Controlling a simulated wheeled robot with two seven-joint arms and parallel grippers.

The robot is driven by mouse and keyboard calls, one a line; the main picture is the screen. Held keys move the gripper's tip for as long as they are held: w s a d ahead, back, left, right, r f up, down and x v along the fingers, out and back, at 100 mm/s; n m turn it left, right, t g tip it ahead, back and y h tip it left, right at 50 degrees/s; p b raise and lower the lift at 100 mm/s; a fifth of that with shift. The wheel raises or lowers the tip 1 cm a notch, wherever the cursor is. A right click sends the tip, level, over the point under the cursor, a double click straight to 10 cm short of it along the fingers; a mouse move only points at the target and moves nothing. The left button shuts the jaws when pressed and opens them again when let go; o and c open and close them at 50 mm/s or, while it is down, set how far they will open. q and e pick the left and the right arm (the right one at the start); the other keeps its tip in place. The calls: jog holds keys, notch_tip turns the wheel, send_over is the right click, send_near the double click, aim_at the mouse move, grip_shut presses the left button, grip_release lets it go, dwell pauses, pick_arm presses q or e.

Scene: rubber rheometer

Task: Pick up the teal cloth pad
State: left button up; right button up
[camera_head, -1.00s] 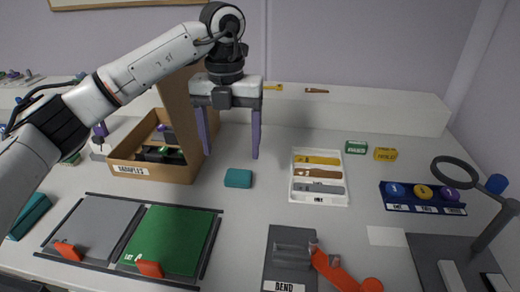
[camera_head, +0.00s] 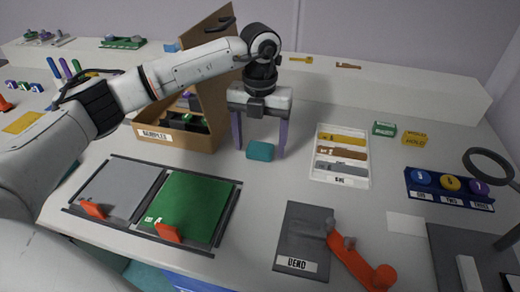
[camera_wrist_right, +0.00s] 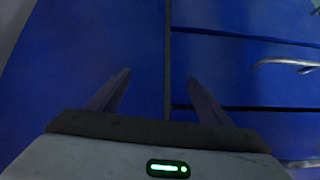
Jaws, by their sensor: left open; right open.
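The teal cloth pad (camera_head: 260,151) lies on the table near the middle of the head view, just right of the open cardboard box. My left gripper (camera_head: 259,152) is open and points down, with one finger to each side of the pad in the picture. The gripper's body is above the pad and nothing is held. I cannot tell whether the fingertips touch the table. My right gripper (camera_wrist_right: 157,80) shows only in the right wrist view, open and empty, in front of blue drawer-like panels (camera_wrist_right: 90,50).
The cardboard samples box (camera_head: 165,136) with its raised flap stands close left of my left gripper. A white tray of strips (camera_head: 342,180) is to the right. A green-and-grey panel (camera_head: 185,210) and a dark bend fixture (camera_head: 300,232) lie in front.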

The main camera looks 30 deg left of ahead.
aim_at(260, 147)
pick_arm(q)
jog(key=shift+f, duration=0.2)
jog(key=c, duration=1.1)
jog(key=shift+r, duration=0.1)
notch_tip(260, 147, up, 10)
jog(key=o, duration=0.3)
jog(key=shift+c, duration=1.2)
